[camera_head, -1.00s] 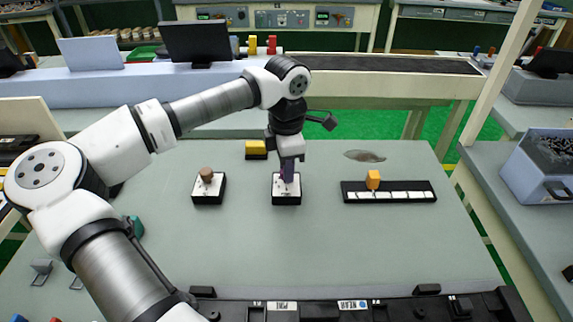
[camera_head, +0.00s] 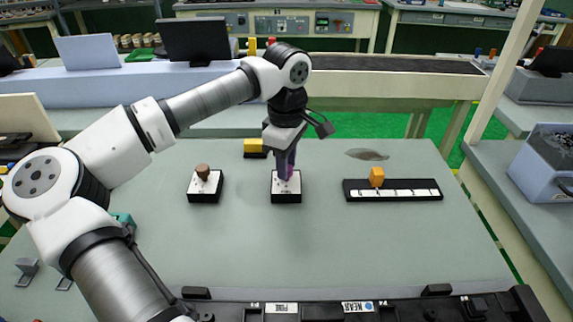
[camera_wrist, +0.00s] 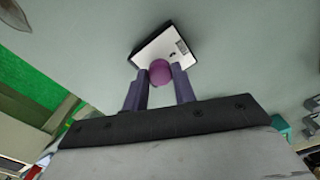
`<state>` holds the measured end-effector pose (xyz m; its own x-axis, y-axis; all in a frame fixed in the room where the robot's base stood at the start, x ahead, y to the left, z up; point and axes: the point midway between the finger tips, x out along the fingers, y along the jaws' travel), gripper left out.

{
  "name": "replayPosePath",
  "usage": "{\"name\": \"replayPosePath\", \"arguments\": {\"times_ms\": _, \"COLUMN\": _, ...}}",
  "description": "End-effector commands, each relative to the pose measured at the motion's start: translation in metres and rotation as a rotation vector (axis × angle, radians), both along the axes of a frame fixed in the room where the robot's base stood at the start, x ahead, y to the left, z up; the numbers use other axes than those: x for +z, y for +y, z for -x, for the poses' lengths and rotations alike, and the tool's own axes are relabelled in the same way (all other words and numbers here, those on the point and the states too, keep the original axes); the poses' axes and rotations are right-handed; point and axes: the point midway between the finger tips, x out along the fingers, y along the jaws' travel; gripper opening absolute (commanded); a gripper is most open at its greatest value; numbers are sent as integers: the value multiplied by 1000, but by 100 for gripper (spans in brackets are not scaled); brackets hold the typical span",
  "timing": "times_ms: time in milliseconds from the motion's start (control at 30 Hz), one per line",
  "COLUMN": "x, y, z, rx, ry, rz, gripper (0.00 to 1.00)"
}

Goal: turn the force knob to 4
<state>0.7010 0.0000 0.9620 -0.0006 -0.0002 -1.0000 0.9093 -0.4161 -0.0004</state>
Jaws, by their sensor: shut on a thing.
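A purple round knob (camera_wrist: 159,72) stands on a small box with a white face and black sides (camera_wrist: 148,52). In the head view this box (camera_head: 278,196) is the middle one of the row on the table. My gripper (camera_head: 287,172) points down over it, with its two purple-grey fingers closed on either side of the knob. The fingers hide most of the knob in the head view. A similar box (camera_head: 197,192) with a brown knob (camera_head: 203,172) stands to the left. The face markings are too small to read, so I cannot tell the knob's setting.
To the right lies a long black bar with a white scale (camera_head: 420,193) and an orange slider (camera_head: 376,177). A yellow block (camera_head: 254,147) sits behind the middle box. A flat grey oval piece (camera_head: 367,154) lies at the back. The table between them is clear.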

Motion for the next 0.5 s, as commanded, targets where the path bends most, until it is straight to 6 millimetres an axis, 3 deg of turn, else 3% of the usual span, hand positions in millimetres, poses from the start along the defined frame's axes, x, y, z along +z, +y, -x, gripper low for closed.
{"name": "replayPosePath", "arguments": {"times_ms": 500, "x": 0, "y": 1, "z": 0, "rx": -131, "ry": -1, "rz": -2, "gripper": 4}}
